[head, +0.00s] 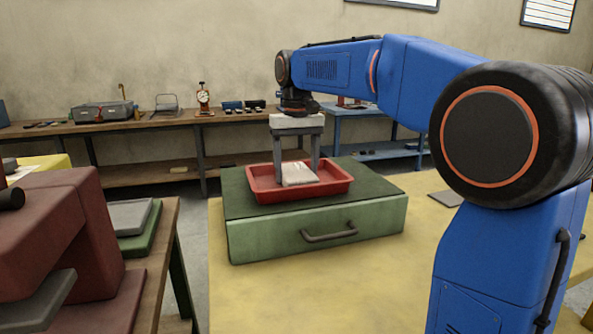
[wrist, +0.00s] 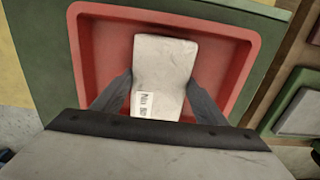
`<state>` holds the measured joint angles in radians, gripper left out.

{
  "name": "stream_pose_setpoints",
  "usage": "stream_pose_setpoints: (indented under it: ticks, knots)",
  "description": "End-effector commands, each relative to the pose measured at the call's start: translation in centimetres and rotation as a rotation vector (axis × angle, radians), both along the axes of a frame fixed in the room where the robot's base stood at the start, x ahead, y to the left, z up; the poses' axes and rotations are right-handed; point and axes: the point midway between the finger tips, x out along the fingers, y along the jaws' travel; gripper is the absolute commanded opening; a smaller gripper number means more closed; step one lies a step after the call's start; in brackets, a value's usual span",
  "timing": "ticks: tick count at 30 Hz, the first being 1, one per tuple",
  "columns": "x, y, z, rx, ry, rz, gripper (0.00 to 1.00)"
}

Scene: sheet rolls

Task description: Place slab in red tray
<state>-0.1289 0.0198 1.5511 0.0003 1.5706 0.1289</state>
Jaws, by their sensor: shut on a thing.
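A pale grey-white slab (head: 299,173) with a small printed label is inside the red tray (head: 262,190). In the wrist view the slab (wrist: 165,68) lies between my two fingers, and the red tray (wrist: 87,50) surrounds it. My gripper (head: 297,172) points down into the tray, shut on the slab, with a finger on each side. In the wrist view my gripper (wrist: 158,92) covers the slab's near end. I cannot tell whether the slab's underside touches the tray floor.
The tray stands on a green drawer box (head: 310,238) with a dark handle, on a yellow table (head: 300,300). A maroon machine (head: 70,240) and a wooden table stand at the left. A back bench (head: 150,122) holds tools. Yellow tabletop is clear in front.

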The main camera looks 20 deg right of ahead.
Motion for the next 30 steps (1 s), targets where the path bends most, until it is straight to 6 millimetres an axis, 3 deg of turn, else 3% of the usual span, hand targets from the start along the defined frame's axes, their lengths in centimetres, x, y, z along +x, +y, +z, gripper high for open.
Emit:
stream_pose_setpoints:
  ticks: [10,11,13,23,30]
  knots:
    - [0.0,0.0,-0.3,0.000,-0.001,0.000,0.26]
    - [0.0,0.0,-0.3,0.000,0.000,0.000,0.68]
    - [0.0,0.0,-0.3,0.000,0.000,0.000,0.85]
    - [0.0,0.0,-0.2,0.000,-0.001,0.000,0.85]
    - [0.1,0.0,2.4,0.000,-0.002,0.000,0.85]
